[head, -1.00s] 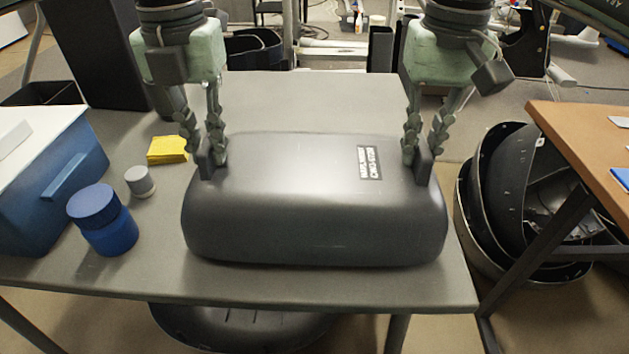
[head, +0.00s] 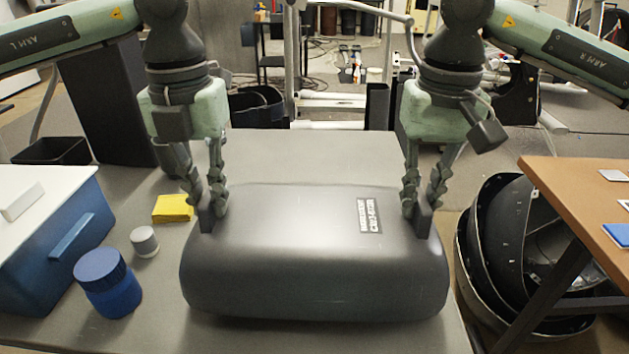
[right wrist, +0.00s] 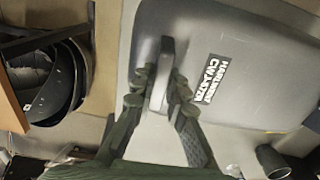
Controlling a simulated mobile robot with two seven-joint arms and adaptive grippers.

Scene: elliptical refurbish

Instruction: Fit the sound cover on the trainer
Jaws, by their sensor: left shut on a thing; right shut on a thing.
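The sound cover (head: 310,270) is a dark grey rounded box-like shell with a white-lettered black label near its right end. It sits low over the grey table in the head view; I cannot tell whether it touches the tabletop. My left gripper (head: 207,205) is shut on the cover's left end tab. My right gripper (head: 417,205) is shut on the tab at its right end. The right wrist view shows the right gripper (right wrist: 161,88) closed around that upright tab, with the cover (right wrist: 255,70) beside it. I cannot make out the trainer for certain.
A blue bin with a white lid (head: 50,250), a blue jar (head: 107,285), a small grey-capped pot (head: 144,241) and yellow notes (head: 172,208) stand left of the cover. Dark curved shells (head: 510,250) lie on the floor at right, beside a wooden table (head: 580,190). The grey table (head: 290,150) is clear behind.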

